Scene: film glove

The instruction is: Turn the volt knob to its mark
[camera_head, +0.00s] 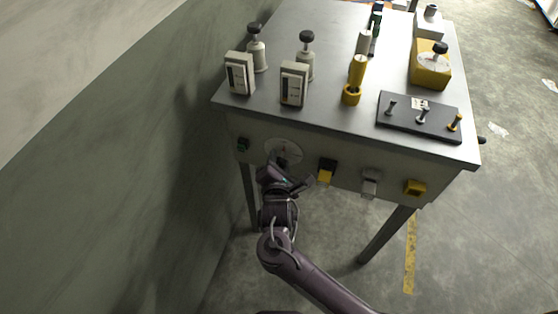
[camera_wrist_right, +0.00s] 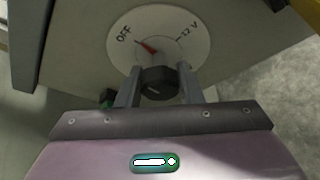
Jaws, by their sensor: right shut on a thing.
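The volt knob is a dark knob (camera_wrist_right: 156,80) on a round white dial (camera_wrist_right: 178,24) on the front panel of the table. In the right wrist view the dial reads OFF at the left and 12 V at the right. A red pointer (camera_wrist_right: 148,47) sits between them, nearer OFF. My right gripper (camera_wrist_right: 157,88) is shut on the knob, one finger on each side. In the head view the gripper (camera_head: 284,172) covers the knob and the lower part of the dial (camera_head: 284,150). My left gripper is not in view.
A yellow switch (camera_head: 325,176), a grey switch (camera_head: 370,182) and a yellow block (camera_head: 415,187) line the panel to the right. A small green-black switch (camera_head: 242,145) is at the left. Meters, knobs and a terminal board (camera_head: 418,116) stand on the tabletop. A wall (camera_head: 130,170) rises close at the left.

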